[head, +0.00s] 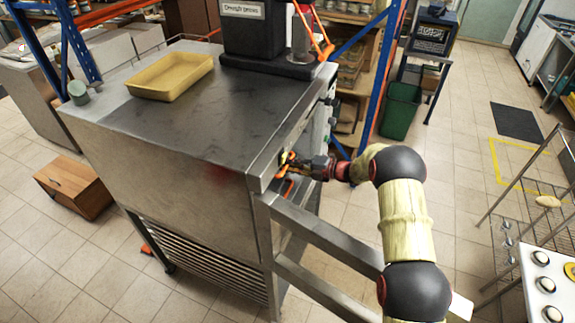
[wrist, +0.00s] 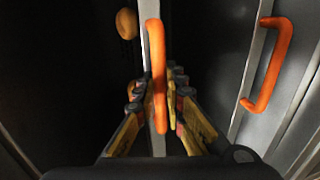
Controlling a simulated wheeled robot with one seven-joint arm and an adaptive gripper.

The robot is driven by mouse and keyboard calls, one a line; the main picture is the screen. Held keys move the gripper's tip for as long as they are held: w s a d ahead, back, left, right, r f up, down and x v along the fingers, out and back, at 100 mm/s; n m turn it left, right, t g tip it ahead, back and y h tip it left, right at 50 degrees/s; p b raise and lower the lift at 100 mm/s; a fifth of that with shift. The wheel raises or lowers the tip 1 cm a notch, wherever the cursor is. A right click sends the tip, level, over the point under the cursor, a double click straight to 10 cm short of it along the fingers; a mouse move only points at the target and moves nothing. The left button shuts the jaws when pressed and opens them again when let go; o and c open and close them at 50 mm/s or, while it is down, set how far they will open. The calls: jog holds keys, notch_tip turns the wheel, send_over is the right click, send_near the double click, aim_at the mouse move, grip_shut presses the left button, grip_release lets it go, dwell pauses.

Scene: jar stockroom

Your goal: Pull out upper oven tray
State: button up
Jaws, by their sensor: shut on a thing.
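The steel oven (head: 180,190) stands in the middle of the head view, its front facing right. My gripper (head: 289,162) is at the upper part of that front. In the wrist view my gripper (wrist: 157,84) has its fingers on both sides of an orange handle (wrist: 156,45) and is shut on it. This handle is fixed to a thin metal edge, apparently the upper tray's front. A second orange handle (wrist: 268,65) is on a parallel front to the right; in the head view an orange handle (head: 290,188) shows just below my gripper. The tray inside is mostly hidden.
A steel frame (head: 325,238) juts right from the oven's front, below my arm. A yellow tray (head: 170,76) and a dark machine (head: 265,60) stand on the oven. A wire rack (head: 515,205) is at right. Floor between rack and oven is clear. A round brown item (wrist: 126,23) shows in the wrist view.

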grip_shut()
jog(key=shift+d, duration=0.1)
dwell(0.3)
jog(key=shift+s+d+f, duration=0.1)
jog(key=shift+s+d, duration=0.05)
jog(key=shift+d, duration=0.05)
jog(key=f+p+v, duration=0.1)
jog(key=f+v, duration=0.1)
jog(key=v, duration=1)
jog(key=d+f+p+v, duration=0.1)
jog(key=f+v, duration=0.2)
jog(key=v, duration=1)
jog(key=shift+s+d, duration=0.2)
jog(key=shift+d, duration=0.1)
jog(key=shift+f, duration=0.1)
jog(key=o, duration=0.6)
grip_release()
jog(key=shift+o, duration=0.2)
